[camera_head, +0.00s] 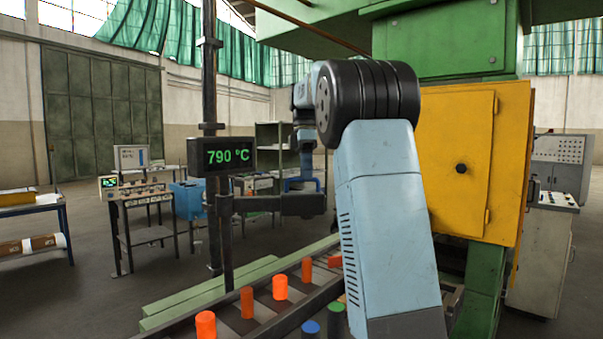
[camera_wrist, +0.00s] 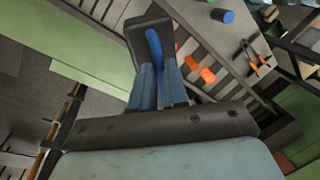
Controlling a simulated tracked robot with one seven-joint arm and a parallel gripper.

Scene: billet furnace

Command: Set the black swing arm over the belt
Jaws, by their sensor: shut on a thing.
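The black swing arm (camera_head: 262,204) reaches level to the right from a dark upright post (camera_head: 210,100). Its thick end block carries a blue handle (camera_head: 289,181). My gripper (camera_head: 306,172) points down at this handle from above. In the wrist view its two blue fingers (camera_wrist: 158,88) are closed around the blue handle (camera_wrist: 154,42), with the black end block (camera_wrist: 137,35) behind it. The belt (camera_head: 233,318) runs below with glowing orange billets (camera_head: 280,287) on it. In the wrist view the block overlaps the belt's edge; its exact position above it is hard to tell.
A display reading 790 °C (camera_head: 222,157) hangs on the post above the swing arm. A green beam (camera_head: 200,295) lies along the belt's far side. Blue (camera_head: 310,328) and green (camera_head: 336,318) cylinders stand near the front. A yellow furnace door (camera_head: 455,160) stands right.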

